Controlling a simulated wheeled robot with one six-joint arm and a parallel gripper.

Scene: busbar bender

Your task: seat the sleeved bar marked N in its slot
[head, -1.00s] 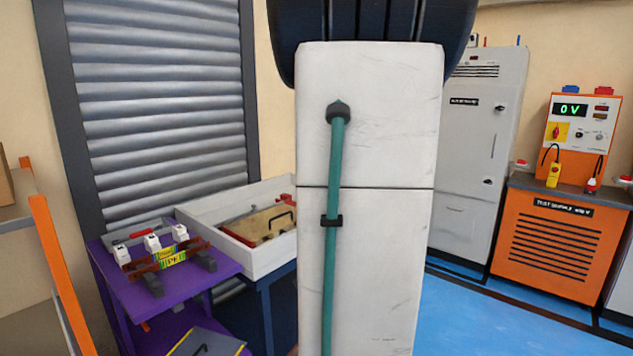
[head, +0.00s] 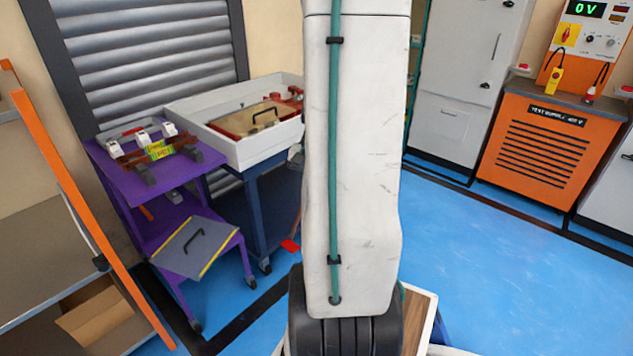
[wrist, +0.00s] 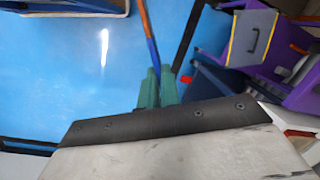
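In the wrist view, my gripper (wrist: 158,88) has two teal fingers close together. A thin copper-coloured bar with a blue sleeved stretch (wrist: 150,42) runs from between the fingertips to the top edge, over the blue floor. It appears gripped; no N mark is readable. In the head view my arm hides the gripper and this bar. On the purple cart (head: 217,155), a copper-brown bar with a yellow-green sleeve (head: 160,150) lies across dark supports beside several white blocks (head: 143,137). I cannot make out the N slot.
A white-walled tray (head: 250,150) on a blue stand holds a brown board with a handle. A grey panel (head: 190,248) lies on the cart's lower shelf. An orange-framed shelf (head: 95,230) stands left, an orange test supply (head: 535,145) right. Blue floor (head: 470,240) is open at right.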

